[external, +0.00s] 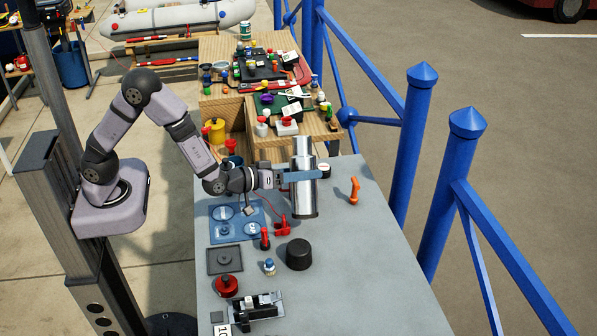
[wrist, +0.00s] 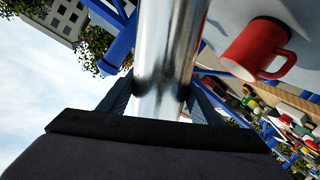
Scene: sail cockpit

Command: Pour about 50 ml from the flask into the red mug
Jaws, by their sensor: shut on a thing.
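The flask (external: 304,203) is a tall, shiny silver cylinder over the grey worktop. It looks close to upright in the external view; any tilt toward or away from that camera is hard to tell. My gripper (external: 301,176) is shut around its middle. In the wrist view, the flask (wrist: 168,50) rises between my gripper's two fingers (wrist: 160,100). The red mug (wrist: 250,50), with its handle on the right, is beside the flask in the wrist view, apart from it. I cannot surely pick out the mug in the external view. The flask's mouth and contents are not clearly visible.
An orange handle-like item (external: 354,190) lies right of the flask. A black round lid-like piece (external: 299,254), a blue tray (external: 236,222) and small red items are in front. A crowded wooden bench (external: 290,149) adjoins behind. Blue railings (external: 408,140) run along the right.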

